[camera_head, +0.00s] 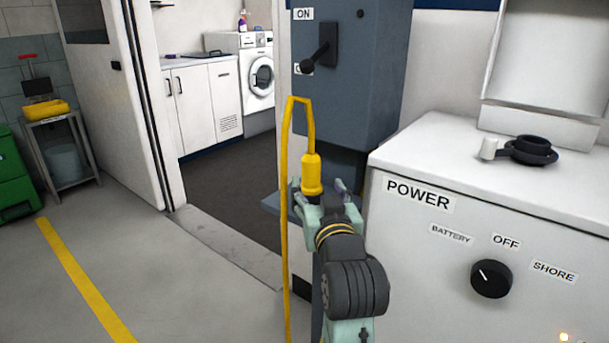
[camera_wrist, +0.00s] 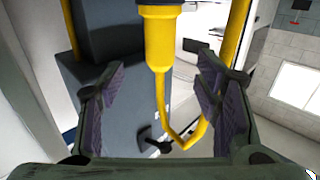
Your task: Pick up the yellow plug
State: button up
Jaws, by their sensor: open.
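The yellow plug (camera_head: 312,175) hangs upright, its thick end down, at the front of the grey switch box, with a yellow cable looping up from its top and down to the floor. My gripper (camera_head: 325,190) is open just at the plug's lower end. In the wrist view the plug (camera_wrist: 159,38) shows at the top middle, beyond and between the open fingers of my gripper (camera_wrist: 160,95). The fingers show a gap on both sides of it, and I see no contact. What bears the plug's lower end is hidden behind my gripper in the head view.
The grey switch box (camera_head: 352,70) with an ON label and black lever stands right behind the plug. A white power cabinet (camera_head: 430,265) with a black knob is close on the right, with a black round inlet (camera_head: 530,150) on top. Open floor lies left.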

aim_at(312, 173)
jog(key=shift+w+a+r+p, duration=0.1)
jog(key=shift+w+r+p, duration=0.05)
jog(key=shift+w+p, duration=0.4)
jog(key=shift+w+a+r+p, duration=0.15)
jog(key=shift+w+p, duration=0.15)
jog(key=shift+p, duration=0.35)
jog(key=w, duration=0.2)
jog(key=shift+w+a+f, duration=0.15)
jog(key=shift+w+f, duration=0.15)
jog(key=shift+w, duration=0.05)
jog(key=shift+w+a+f+p, duration=0.1)
jog(key=shift+w+a+p, duration=0.1)
jog(key=shift+w, duration=1.1)
jog(key=shift+w+a+f+p, duration=0.1)
jog(key=shift+w+a+p, duration=0.1)
jog(key=shift+w, duration=1.1)
jog(key=shift+c, duration=0.5)
jog(key=shift+r, duration=0.1)
grip_shut()
